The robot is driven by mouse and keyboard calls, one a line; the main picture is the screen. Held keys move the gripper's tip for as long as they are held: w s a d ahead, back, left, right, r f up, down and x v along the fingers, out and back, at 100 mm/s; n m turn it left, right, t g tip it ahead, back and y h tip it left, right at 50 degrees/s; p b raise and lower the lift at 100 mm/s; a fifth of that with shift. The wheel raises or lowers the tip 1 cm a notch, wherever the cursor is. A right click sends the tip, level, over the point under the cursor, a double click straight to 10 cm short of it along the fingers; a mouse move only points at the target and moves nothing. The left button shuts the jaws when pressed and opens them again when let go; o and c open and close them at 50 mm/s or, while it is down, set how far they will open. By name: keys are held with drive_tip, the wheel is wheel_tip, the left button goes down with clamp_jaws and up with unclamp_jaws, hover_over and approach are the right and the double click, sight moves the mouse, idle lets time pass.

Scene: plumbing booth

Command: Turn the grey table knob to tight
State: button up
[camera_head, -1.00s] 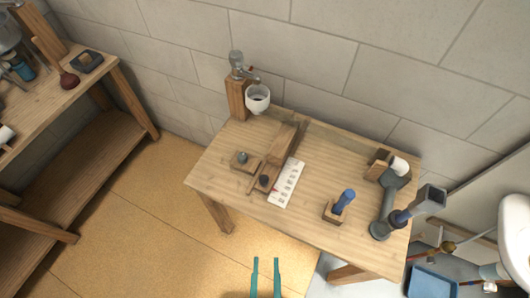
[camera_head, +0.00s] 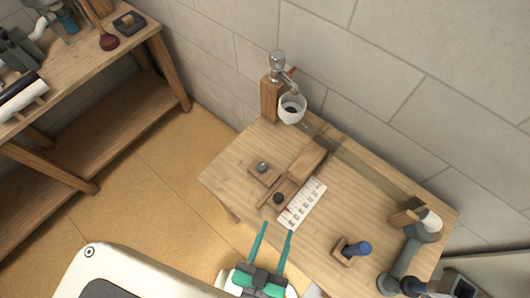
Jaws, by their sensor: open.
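A small grey round knob (camera_head: 262,166) sits on a square wooden base (camera_head: 266,174) on the left part of the wooden table (camera_head: 228,178). A dark knob (camera_head: 278,198) stands on a wooden piece beside a white card with marks (camera_head: 303,203). My gripper (camera_head: 278,228) has two teal fingers apart with nothing between them. In the picture its tips are below the dark knob and the card, near the table's front edge. The grey knob is apart from the fingers. I cannot read any tight mark at the knob.
A tap on a wooden post (camera_head: 270,100) with a white cup (camera_head: 292,108) stands at the table's back corner. A blue-handled piece in a wooden block (camera_head: 350,250) and grey pipe (camera_head: 405,258) are at the right. A second bench (camera_head: 60,85) stands at the left.

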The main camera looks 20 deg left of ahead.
drive_tip(key=a+f+n+g+y, duration=0.1)
drive_tip(key=a+n+g+y, duration=0.15)
drive_tip(key=a, duration=1.55)
drive_tip(key=w+a+r+n+g+y, duration=0.1)
drive_tip(key=w+a+r+n+y, duration=0.2)
drive_tip(key=a, duration=0.5)
drive_tip(key=w+a+r+n, duration=0.2)
drive_tip(key=a+r, duration=0.3)
drive_tip(key=a, duration=0.3)
drive_tip(key=w+f+m+g, duration=0.1)
drive_tip(key=w+f+g, duration=0.1)
drive_tip(key=w, duration=0.4)
wheel_tip(320, 180, up, 3)
drive_tip(key=m+g+h, duration=0.6)
drive_tip(key=m+g, duration=0.4)
drive_tip(key=m, duration=0.3)
hover_over(261, 166)
wheel_tip(261, 166, down, 11)
drive_tip(key=shift+r, duration=0.1)
drive_tip(key=shift+c, duration=0.5)
